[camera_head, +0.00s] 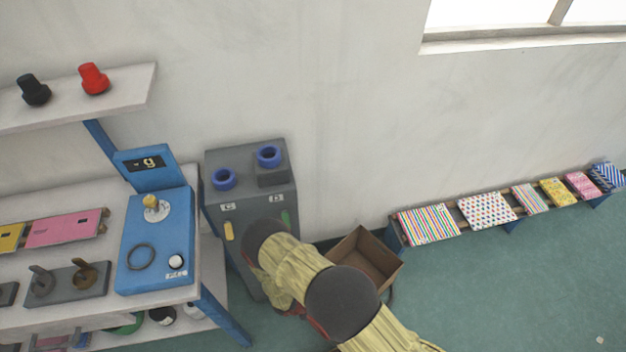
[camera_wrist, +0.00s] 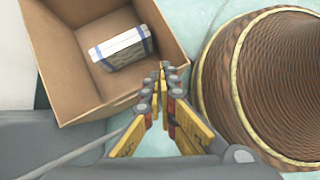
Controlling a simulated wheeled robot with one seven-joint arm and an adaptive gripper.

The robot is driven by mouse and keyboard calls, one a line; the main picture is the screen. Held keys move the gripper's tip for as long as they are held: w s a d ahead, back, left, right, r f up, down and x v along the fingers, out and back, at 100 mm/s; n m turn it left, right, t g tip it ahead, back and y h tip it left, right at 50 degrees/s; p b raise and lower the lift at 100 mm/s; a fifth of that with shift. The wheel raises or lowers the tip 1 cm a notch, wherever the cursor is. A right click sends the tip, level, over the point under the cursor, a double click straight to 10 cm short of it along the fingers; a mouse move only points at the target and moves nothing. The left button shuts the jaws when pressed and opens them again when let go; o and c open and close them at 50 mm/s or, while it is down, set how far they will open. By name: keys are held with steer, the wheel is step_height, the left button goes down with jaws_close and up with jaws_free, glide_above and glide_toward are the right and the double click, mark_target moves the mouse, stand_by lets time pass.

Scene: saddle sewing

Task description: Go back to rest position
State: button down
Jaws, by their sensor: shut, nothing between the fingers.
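My gripper (camera_wrist: 163,70) shows in the wrist view with its yellow and dark fingers together and nothing between them. It points down beside an open cardboard box (camera_wrist: 62,72), near the box's lower right edge. A small white and grey block with blue bands (camera_wrist: 122,48) lies inside the box. In the head view my arm, in a pale yellow sleeve with dark joints, reaches in from the bottom and bends toward the grey cabinet (camera_head: 250,165). It hides most of my gripper there. The box (camera_head: 372,258) stands just right of the arm.
A round woven basket (camera_wrist: 275,85) is close on the right in the wrist view. A workbench with a blue scale (camera_head: 155,245) stands at left, below a shelf (camera_head: 130,90). A low bench with several patterned packages (camera_head: 430,224) runs along the wall.

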steer(key=w+d+r+m+g+y, duration=0.2)
steer(key=r+m, duration=0.9)
steer(key=r, duration=2.6)
steer(key=s+d+r+m+t+y, duration=0.1)
steer(key=s+d+r+m+t, duration=0.1)
steer(key=r, duration=1)
steer(key=s+d+r+m+t+y, duration=0.2)
steer(key=s+d+r+m, duration=0.2)
steer(key=r, duration=0.8)
steer(key=s+d+r+m+t+y, duration=0.1)
steer(key=s+d+r+m, duration=0.2)
steer(key=r, duration=0.9)
steer(key=shift+d+r+m+t+y, duration=0.35)
steer(key=shift+d+m, duration=0.45)
steer(key=shift+d, duration=0.4)
